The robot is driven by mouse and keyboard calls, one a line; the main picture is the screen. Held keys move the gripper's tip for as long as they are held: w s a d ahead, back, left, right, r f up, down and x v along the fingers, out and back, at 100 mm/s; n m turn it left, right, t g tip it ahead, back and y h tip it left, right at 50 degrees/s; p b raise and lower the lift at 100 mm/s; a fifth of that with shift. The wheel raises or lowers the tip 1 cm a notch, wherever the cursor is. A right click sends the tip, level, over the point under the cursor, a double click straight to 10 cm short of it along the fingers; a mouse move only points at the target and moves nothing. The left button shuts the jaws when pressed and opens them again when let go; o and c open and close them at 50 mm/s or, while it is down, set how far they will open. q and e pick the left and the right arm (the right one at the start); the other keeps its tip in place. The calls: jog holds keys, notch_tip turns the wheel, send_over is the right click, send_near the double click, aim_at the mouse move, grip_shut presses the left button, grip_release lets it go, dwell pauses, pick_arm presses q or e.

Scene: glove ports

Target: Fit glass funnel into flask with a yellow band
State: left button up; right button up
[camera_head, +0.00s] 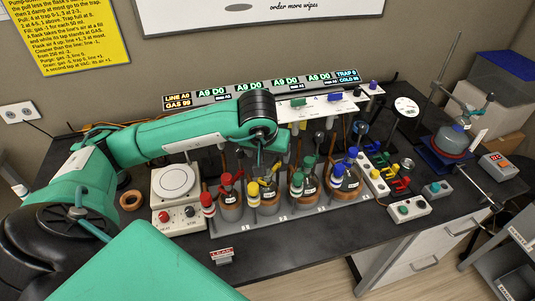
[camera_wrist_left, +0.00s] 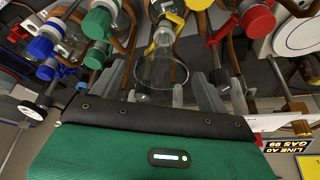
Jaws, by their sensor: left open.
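The flask with the yellow band (camera_head: 267,206) stands in the rack, second from the left among brown-filled flasks. In the left wrist view its yellow band (camera_wrist_left: 163,36) shows near the top. The clear glass funnel (camera_wrist_left: 163,72) has its wide rim toward the camera and its narrow end in line with the yellow band. How deep the stem sits is hidden. My left gripper (camera_head: 268,162) is above this flask. In the wrist view its open fingers (camera_wrist_left: 166,84) stand either side of the funnel, with visible gaps. My right gripper is not in view.
Red (camera_head: 230,205), green (camera_head: 303,184) and blue (camera_head: 344,182) marked flasks stand close beside it. A hotplate (camera_head: 176,182) is at left. A white panel (camera_head: 325,105) hangs behind. The black bench front (camera_head: 290,245) is mostly clear.

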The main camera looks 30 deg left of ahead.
pick_arm(q)
jog(key=b+v, duration=0.1)
jog(key=v, duration=1)
jog(key=shift+b, duration=0.35)
